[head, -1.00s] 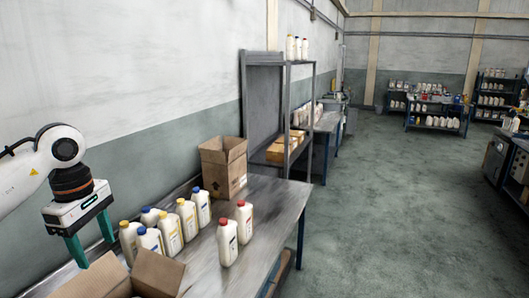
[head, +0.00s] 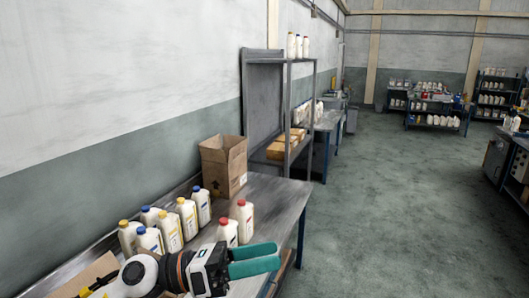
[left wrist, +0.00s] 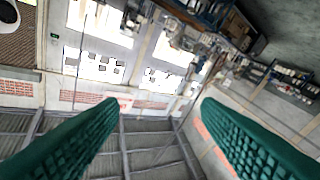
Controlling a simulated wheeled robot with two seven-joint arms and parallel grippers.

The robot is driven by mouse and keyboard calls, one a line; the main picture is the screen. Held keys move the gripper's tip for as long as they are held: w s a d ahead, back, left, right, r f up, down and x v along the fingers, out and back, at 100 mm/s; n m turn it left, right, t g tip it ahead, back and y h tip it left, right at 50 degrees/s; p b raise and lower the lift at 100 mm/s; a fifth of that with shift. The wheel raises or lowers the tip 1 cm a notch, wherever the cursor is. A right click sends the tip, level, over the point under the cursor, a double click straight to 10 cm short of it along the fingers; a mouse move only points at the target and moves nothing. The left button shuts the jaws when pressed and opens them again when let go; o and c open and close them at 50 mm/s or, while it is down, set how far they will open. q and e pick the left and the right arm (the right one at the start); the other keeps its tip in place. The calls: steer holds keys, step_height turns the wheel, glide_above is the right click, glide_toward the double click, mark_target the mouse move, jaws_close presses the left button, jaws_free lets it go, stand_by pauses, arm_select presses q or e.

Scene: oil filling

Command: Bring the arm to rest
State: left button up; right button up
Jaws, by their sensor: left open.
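My left arm (head: 170,275) lies low across the front of the workbench in the head view. My left gripper (head: 276,256) points right, with its two teal fingers extended past the bottles near the bench's right edge. In the left wrist view the fingers (left wrist: 163,105) stand wide apart with nothing between them. That view looks out, tilted, over windows and roof beams. My right gripper is in neither view.
Several white bottles with yellow, blue and red caps (head: 171,231) stand on the workbench (head: 270,197). A cardboard box (head: 222,167) stands behind them. Another box (head: 88,277) is partly hidden by my arm. A metal shelf (head: 287,110) stands beyond.

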arm_select(q)
steer(key=w+a+f+n+t+y, duration=0.25)
steer(key=a+n+t+y, duration=0.5)
steer(key=n, duration=0.75)
steer(key=w+a+f+n+t+y, duration=0.25)
steer(key=f+n+t+y, duration=0.2)
steer(key=n+t, duration=0.85)
steer(key=s+a+f+n+g+y, duration=0.3)
steer(key=a+f+n+g+y, duration=0.35)
steer(key=f+n, duration=0.35)
steer(key=s+a+f+n+g+y, duration=0.15)
steer(key=s+f+n+g, duration=0.25)
steer(key=s+f+g, duration=0.5)
steer(key=s+a+f+n+g, duration=0.3)
steer(key=s+f, duration=0.5)
steer(key=s, duration=0.6)
step_height(320, 180, down, 40)
steer(key=s+d+g+b, duration=0.1)
steer(key=s+g+b, duration=0.1)
steer(key=b, duration=1.1)
steer(key=s+a+f+b, duration=0.1)
steer(key=s+f+b, duration=0.3)
steer(key=s+f, duration=0.3)
steer(key=s+a+f+g+b, duration=0.1)
steer(key=s+f+b, duration=0.4)
steer(key=f, duration=1.2)
steer(key=s, duration=0.3)
steer(key=shift+s+a+n, duration=0.25)
steer(key=shift+a+n, duration=0.05)
steer(key=shift+a, duration=0.05)
